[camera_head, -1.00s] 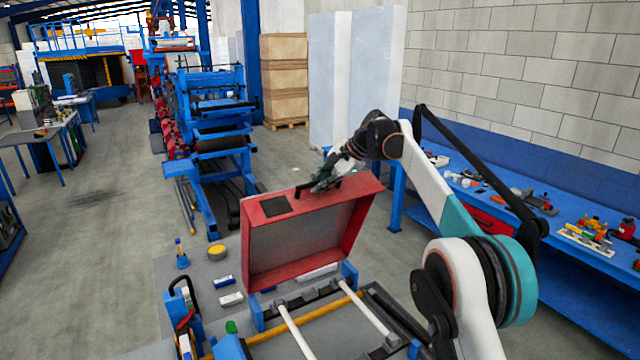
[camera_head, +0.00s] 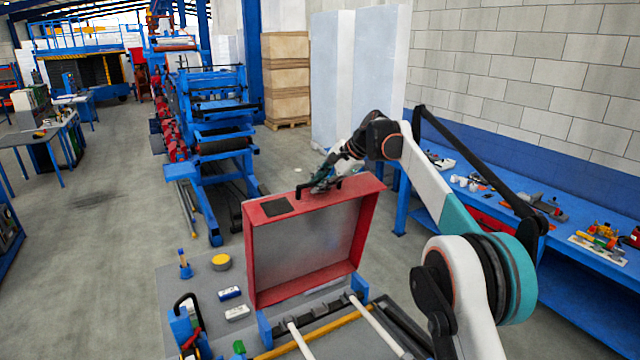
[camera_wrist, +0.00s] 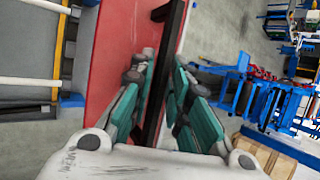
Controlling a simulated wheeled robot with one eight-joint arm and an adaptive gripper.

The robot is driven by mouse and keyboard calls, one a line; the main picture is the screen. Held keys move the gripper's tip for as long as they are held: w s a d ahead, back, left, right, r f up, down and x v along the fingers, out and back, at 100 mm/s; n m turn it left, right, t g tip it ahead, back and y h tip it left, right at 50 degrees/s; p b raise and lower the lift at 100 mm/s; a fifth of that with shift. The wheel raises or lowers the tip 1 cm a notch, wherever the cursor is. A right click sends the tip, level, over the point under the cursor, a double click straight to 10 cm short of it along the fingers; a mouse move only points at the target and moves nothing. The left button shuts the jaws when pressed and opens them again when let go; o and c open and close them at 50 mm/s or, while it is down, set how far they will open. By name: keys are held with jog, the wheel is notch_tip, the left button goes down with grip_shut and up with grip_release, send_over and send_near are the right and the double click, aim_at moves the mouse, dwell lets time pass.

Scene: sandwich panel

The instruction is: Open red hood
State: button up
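The red hood (camera_head: 372,215) stands raised, nearly upright, along the back of the machine bed, with its grey inner face toward the head camera. A dark square patch (camera_head: 276,207) is on its upper edge panel. My gripper (camera_head: 325,182) is at the dark handle on the hood's top edge. In the wrist view the handle bar (camera_wrist: 172,30) runs between the two green-padded fingers of my gripper (camera_wrist: 163,72), which are drawn in close around it. The red outer face of the hood (camera_wrist: 112,60) lies to the left there. Exact finger contact is partly hidden.
The machine bed with white rods (camera_head: 375,325) lies in front of the hood. A yellow round item (camera_head: 221,262) and small blocks sit to its left. A blue workbench (camera_head: 570,270) with tools is close on the right. Grey floor is open at left.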

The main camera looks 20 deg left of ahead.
jog(key=shift+o, duration=0.2)
jog(key=v, duration=1.2)
